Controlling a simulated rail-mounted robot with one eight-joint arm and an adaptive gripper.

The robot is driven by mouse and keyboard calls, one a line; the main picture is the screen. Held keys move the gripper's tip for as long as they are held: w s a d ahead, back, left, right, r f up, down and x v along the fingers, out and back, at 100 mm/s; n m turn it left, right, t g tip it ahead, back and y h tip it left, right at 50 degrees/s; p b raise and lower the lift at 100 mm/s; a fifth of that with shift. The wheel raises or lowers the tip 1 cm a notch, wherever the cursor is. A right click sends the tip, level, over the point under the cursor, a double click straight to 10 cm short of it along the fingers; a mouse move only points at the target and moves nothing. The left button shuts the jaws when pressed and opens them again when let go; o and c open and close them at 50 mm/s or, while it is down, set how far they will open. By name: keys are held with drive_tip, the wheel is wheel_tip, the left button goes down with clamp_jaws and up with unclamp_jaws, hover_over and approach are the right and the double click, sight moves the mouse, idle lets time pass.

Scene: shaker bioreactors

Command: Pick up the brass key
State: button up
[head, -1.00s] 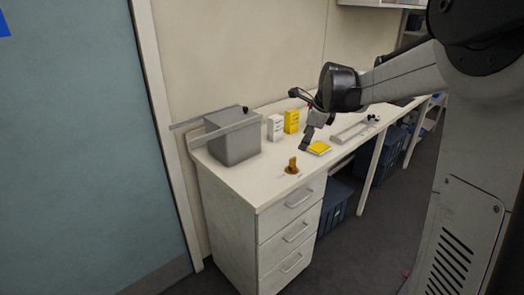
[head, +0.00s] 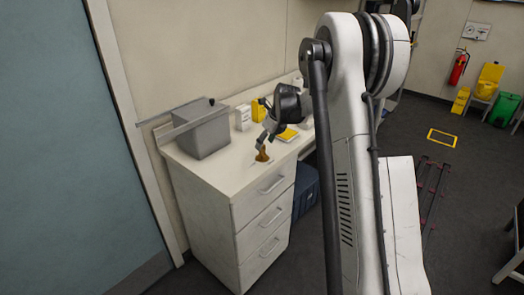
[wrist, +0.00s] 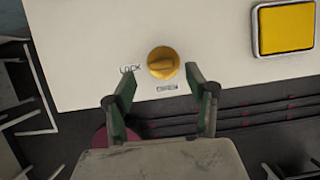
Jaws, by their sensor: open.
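The brass key (head: 262,155) stands on the white worktop near its front edge. In the wrist view it is a round brass knob (wrist: 163,63) with a raised grip bar. The word LOCK is printed to its left, and a small label lies below it. My gripper (head: 263,140) is above and close to the key in the head view. In the wrist view my gripper (wrist: 161,88) is open and empty, its two green-and-dark fingers spread wider than the key. The key shows just beyond the fingertips, between their lines.
A yellow flat block (wrist: 285,28) lies right of the key. A grey bin (head: 205,137) stands at the left of the worktop (head: 213,170). A white box (head: 243,118) and a yellow box (head: 258,111) stand behind. Drawers (head: 262,215) are below.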

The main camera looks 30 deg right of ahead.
sight(262, 151)
drive_tip(key=shift+x, duration=0.95)
drive_tip(key=x, duration=0.3)
drive_tip(key=shift+w+f+p, duration=0.2)
drive_tip(key=shift+w+p, duration=0.2)
drive_tip(key=shift+w+a+f, duration=0.1)
drive_tip(key=shift+w+f, duration=0.1)
drive_tip(key=shift+f, duration=0.45)
clamp_jaws()
drive_tip(key=shift+r, duration=0.1)
